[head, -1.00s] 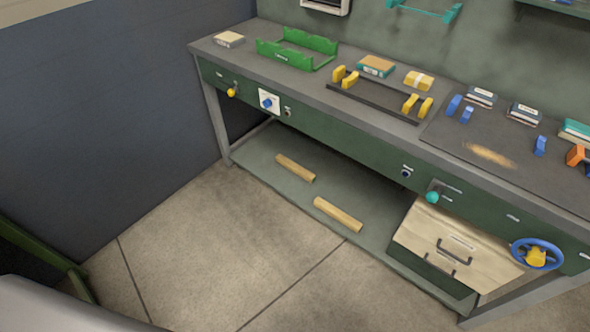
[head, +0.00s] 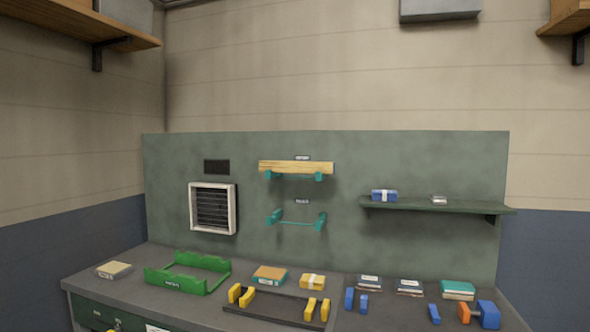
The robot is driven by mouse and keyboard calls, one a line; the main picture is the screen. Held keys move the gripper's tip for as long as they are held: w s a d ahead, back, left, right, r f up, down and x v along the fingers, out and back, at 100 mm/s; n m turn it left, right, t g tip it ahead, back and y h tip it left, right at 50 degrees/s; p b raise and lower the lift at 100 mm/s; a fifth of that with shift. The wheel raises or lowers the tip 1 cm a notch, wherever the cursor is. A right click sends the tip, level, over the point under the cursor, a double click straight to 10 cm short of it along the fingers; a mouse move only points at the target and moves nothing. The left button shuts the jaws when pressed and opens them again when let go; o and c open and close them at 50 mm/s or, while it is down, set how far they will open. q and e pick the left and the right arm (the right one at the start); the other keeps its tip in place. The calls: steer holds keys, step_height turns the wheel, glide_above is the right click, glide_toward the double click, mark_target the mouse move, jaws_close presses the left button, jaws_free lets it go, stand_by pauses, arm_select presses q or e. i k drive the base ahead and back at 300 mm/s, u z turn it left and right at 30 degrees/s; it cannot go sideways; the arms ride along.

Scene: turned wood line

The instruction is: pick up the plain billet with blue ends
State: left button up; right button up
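A pale wooden billet (head: 297,167) lies level across the upper pair of teal wall brackets (head: 319,176). No blue shows on its ends at this size. The lower teal bracket pair (head: 297,223) is empty. No billet with blue ends can be made out in the head view. The under-bench shelf is out of the frame. Neither of my grippers is in view.
The bench top (head: 140,282) carries a green cradle (head: 188,272), a black fixture with yellow blocks (head: 277,305), several small boxes, blue blocks and a blue and orange tool (head: 480,314). A green wall shelf (head: 430,205) and a vent (head: 212,208) are behind.

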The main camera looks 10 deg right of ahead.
mark_target(304, 167)
steer(key=k, duration=0.5)
steer(key=z, duration=0.65)
steer(key=i, duration=0.85)
steer(key=z, duration=0.25)
